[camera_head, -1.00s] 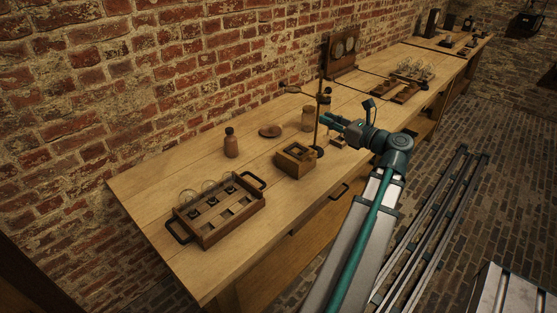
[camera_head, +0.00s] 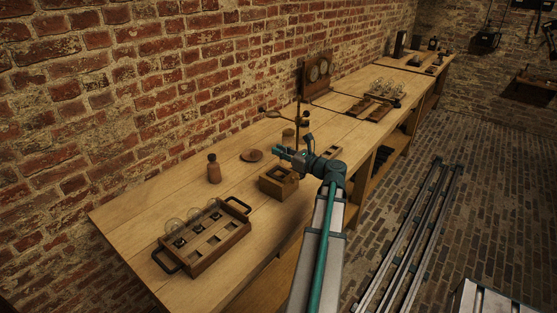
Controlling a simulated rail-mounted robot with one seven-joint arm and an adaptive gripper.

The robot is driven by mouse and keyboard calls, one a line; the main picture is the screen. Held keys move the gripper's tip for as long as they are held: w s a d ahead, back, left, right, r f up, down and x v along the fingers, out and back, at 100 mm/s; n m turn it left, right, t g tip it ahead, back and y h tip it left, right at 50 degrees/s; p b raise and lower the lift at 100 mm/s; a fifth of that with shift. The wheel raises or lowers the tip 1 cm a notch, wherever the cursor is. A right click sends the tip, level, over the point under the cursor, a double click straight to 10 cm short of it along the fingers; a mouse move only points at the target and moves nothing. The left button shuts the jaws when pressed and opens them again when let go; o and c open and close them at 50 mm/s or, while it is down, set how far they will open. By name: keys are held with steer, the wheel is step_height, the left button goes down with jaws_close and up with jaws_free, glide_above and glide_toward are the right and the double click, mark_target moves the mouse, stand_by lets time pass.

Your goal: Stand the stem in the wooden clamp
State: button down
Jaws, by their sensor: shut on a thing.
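The wooden clamp appears to be the small square wooden block (camera_head: 269,187) with an opening in its top, near the front edge of the bench. My gripper (camera_head: 277,151) is just above and behind it in the picture, its fingers pointing left. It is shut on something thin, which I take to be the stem. The stem is too small and hidden to make out, and its tilt cannot be told. Whether it touches the block cannot be told.
A thin upright stand (camera_head: 298,112) with a side arm rises behind my gripper. A wooden tray (camera_head: 225,244) with handles and glass jars stands front left. A brown bottle (camera_head: 214,172) and a round dish (camera_head: 252,155) stand further back. Bare bench lies between tray and block.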

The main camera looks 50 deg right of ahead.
steer(key=shift+w+d+f, duration=0.1)
steer(key=shift+w+f, duration=0.2)
steer(key=shift+f, duration=0.05)
steer(key=shift+w+f, duration=0.2)
steer(key=shift+f, duration=1.65)
steer(key=shift+f, duration=0.15)
steer(key=c, duration=1.1)
jaws_free()
steer(key=shift+c, duration=0.2)
steer(key=shift+s, duration=0.2)
steer(key=s+b, duration=0.1)
steer(key=s, duration=1)
steer(key=shift+s+r, duration=0.2)
steer(key=shift+s, duration=0.1)
